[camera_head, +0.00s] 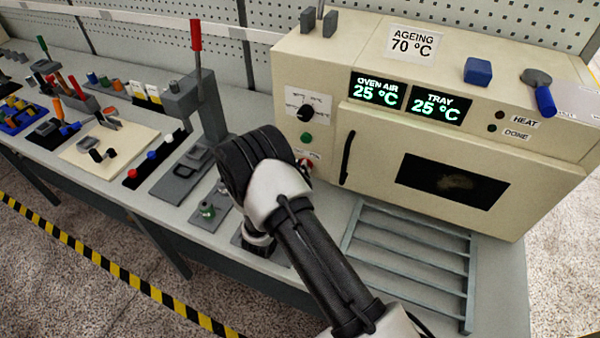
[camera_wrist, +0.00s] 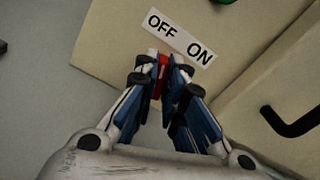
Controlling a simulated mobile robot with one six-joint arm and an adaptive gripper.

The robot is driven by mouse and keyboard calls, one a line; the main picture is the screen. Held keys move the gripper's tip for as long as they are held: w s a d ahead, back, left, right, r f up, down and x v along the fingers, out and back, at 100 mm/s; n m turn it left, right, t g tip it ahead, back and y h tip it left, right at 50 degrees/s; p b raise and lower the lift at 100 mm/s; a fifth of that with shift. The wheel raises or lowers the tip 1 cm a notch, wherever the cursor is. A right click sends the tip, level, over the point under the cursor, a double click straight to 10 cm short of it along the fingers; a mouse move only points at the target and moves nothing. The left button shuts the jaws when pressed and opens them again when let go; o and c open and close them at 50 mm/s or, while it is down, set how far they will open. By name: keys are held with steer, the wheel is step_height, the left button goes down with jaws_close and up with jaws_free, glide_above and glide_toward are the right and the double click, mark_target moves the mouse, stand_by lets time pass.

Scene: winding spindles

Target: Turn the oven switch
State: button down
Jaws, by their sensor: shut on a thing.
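The ageing oven (camera_head: 330,75) stands at the right of the bench. In the wrist view, its OFF/ON label (camera_wrist: 180,36) is on the cream front panel (camera_wrist: 115,45). Just below the label, my gripper (camera_wrist: 161,75) is shut on the red oven switch (camera_wrist: 160,76), with a fingertip on either side of it. The fingers hide most of the switch, so I cannot tell clearly which word it points to. In the head view, a bit of red of the switch (camera_head: 304,162) shows beside my wrist, and my arm hides the fingertips.
The black oven door handle (camera_head: 347,158) is to the right of my gripper; it also shows in the wrist view (camera_wrist: 290,122). A green button (camera_head: 306,137) and black dial (camera_head: 304,113) sit above. A metal rack (camera_head: 410,250) lies in front. A grey press with a red-handled lever (camera_head: 196,40) stands to the left.

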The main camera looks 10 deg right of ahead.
steer(key=m+b, duration=0.1)
steer(key=m, duration=0.1)
steer(key=m+b, duration=0.1)
steer(key=m, duration=0.2)
steer(key=shift+s+d+f+m+b, duration=0.1)
steer(key=shift+d+m+b, duration=0.05)
steer(key=shift+m+b, duration=0.2)
steer(key=m+b, duration=0.3)
steer(key=m, duration=0.2)
steer(key=shift+s+d, duration=0.1)
steer(key=shift+m, duration=0.35)
steer(key=c, duration=1.7)
jaws_free()
steer(key=v, duration=1.2)
